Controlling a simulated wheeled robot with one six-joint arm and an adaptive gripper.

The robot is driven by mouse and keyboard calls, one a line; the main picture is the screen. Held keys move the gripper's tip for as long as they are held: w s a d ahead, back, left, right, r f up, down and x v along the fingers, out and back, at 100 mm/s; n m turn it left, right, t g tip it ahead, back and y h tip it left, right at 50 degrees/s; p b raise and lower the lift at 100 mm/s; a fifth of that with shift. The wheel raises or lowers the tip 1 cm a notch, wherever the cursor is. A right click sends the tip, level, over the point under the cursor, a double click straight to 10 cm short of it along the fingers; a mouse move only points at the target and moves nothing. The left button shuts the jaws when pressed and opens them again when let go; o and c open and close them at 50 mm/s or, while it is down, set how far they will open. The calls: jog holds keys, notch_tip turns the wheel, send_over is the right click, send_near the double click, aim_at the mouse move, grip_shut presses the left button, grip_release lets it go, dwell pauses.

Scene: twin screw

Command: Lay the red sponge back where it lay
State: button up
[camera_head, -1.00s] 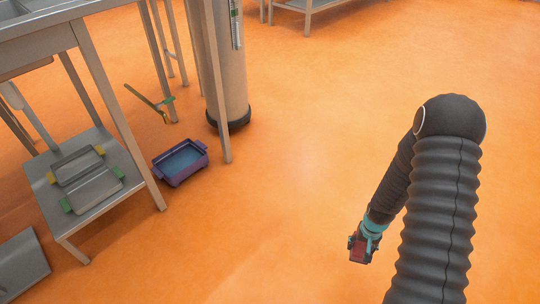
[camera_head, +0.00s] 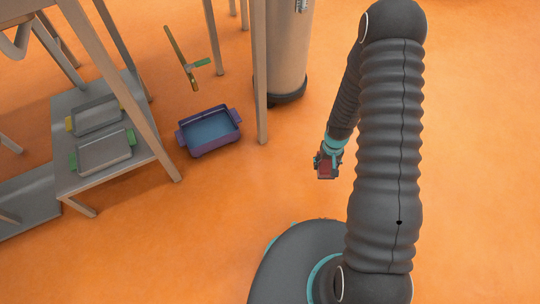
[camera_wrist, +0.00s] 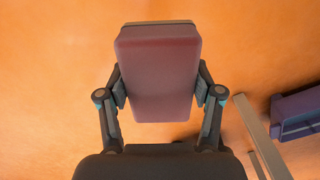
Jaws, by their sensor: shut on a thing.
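The red sponge (camera_wrist: 159,75) is a dull red block with a paler layer along its far edge in the wrist view. My gripper (camera_wrist: 160,92) is shut on it, one finger on each side. In the head view the red sponge (camera_head: 326,172) shows small at the end of my arm, and my gripper (camera_head: 328,160) holds it above the orange floor, right of the purple tub. The place where the sponge lay cannot be told from these frames.
A purple tub (camera_head: 183,142) with a blue inside stands on the floor by a table leg (camera_head: 259,75). Two trays (camera_head: 106,152) lie on a low shelf (camera_head: 70,187) at left. The floor in front of the tub is clear.

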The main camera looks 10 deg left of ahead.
jog(key=w+a+f+n, duration=0.2)
jog(key=a+f+n, duration=0.4)
jog(key=a, duration=0.1)
jog(key=b, duration=0.1)
send_over(283, 167)
notch_tip(283, 167, down, 6)
jog(key=shift+d+f, duration=0.1)
jog(key=shift+w+f, duration=0.1)
jog(key=shift+f, duration=1.95)
jog(key=shift+f+b, duration=0.2)
jog(key=shift+b, duration=0.35)
jog(key=o, duration=1)
jog(key=shift+r, duration=0.1)
notch_tip(283, 167, up, 12)
jog(key=shift+r+p, duration=0.2)
jog(key=shift+p, duration=0.4)
